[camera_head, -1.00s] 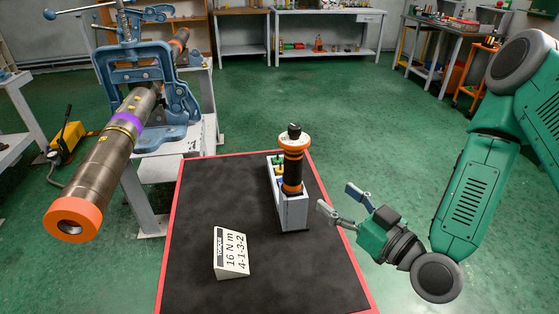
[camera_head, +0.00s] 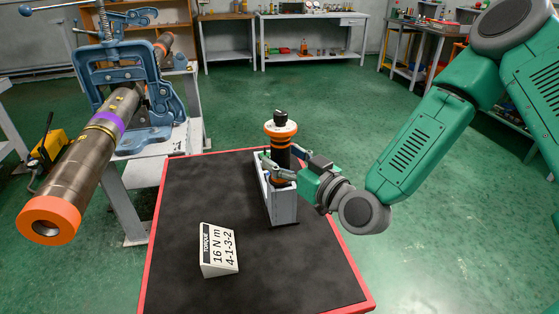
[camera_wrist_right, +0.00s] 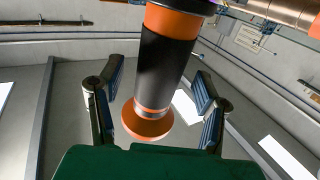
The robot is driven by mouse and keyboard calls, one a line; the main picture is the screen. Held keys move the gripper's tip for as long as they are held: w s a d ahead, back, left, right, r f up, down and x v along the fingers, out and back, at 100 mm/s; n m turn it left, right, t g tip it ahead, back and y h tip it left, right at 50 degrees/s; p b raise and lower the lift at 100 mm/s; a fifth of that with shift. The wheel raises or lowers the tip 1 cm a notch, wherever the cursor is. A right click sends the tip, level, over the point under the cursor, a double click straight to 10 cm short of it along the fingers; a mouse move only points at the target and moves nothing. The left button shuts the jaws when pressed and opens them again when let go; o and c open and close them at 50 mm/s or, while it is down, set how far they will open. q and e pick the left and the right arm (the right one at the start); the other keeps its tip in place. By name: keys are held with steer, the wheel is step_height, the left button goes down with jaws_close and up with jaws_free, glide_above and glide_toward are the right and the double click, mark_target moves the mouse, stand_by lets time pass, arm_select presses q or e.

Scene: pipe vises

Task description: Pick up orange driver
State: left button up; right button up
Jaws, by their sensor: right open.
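The orange driver (camera_head: 281,150), with a black grip, orange bands and a black top, stands upright in the grey holder (camera_head: 284,207) on the table. My right gripper (camera_head: 279,165) is at the driver's grip, its fingers on either side. In the right wrist view the driver (camera_wrist_right: 165,70) stands between the two open fingers (camera_wrist_right: 158,105), with gaps visible on both sides. The driver's lower part is partly hidden by my gripper and the holder in the head view. My left gripper is not in view.
A white sign (camera_head: 219,248) reading "16 N m 4-1-3-2" stands on the black table (camera_head: 180,230) with a red edge. A pipe (camera_head: 85,155) is clamped in a blue vise (camera_head: 120,85) at the left. The table's front is largely clear.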

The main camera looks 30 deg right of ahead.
mark_target(280, 113)
steer(key=shift+x, duration=0.8)
steer(key=shift+d, duration=0.2)
jaws_close()
steer(key=shift+r, duration=0.15)
steer(key=shift+w+r, duration=0.1)
steer(key=shift+r, duration=0.5)
steer(key=shift+r+p, duration=0.75)
steer(key=shift+r, duration=3.55)
steer(key=shift+r, duration=0.1)
